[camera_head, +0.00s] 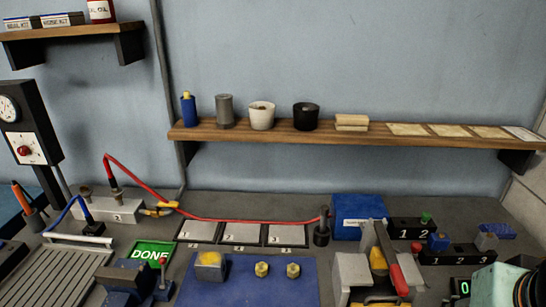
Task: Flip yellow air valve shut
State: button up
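A small yellow lever (167,205), which looks like the air valve, sits at the right end of a grey block (115,210) marked 2 on the left of the bench. A red hose (255,221) runs beside it. The lever is too small to tell its exact angle. At the bottom right corner, a pale teal and black part (528,290), which appears to be the end of my arm, is partly cut off by the frame. It is far to the right of the lever. Its fingertips cannot be made out, and nothing held is visible.
A blue mat (250,285) with yellow pieces lies at front centre. A clamp-like fixture with a red handle (399,280) and numbered black blocks (411,229) stand between the arm part and the lever. A wooden shelf (365,137) with cups runs above the bench.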

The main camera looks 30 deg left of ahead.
aim_at(172, 204)
jog(key=u, duration=1)
jog(key=j+u, duration=0.25)
jog(key=j, duration=0.25)
jog(key=i+j, duration=0.1)
jog(key=j, duration=0.4)
jog(key=i+j, duration=0.1)
jog(key=j, duration=0.45)
jog(key=i+j+z, duration=0.1)
jog(key=j, duration=0.9)
jog(key=k+l+z, duration=0.15)
jog(key=i+j+u, duration=0.1)
jog(key=i+j, duration=0.05)
jog(key=j, duration=0.05)
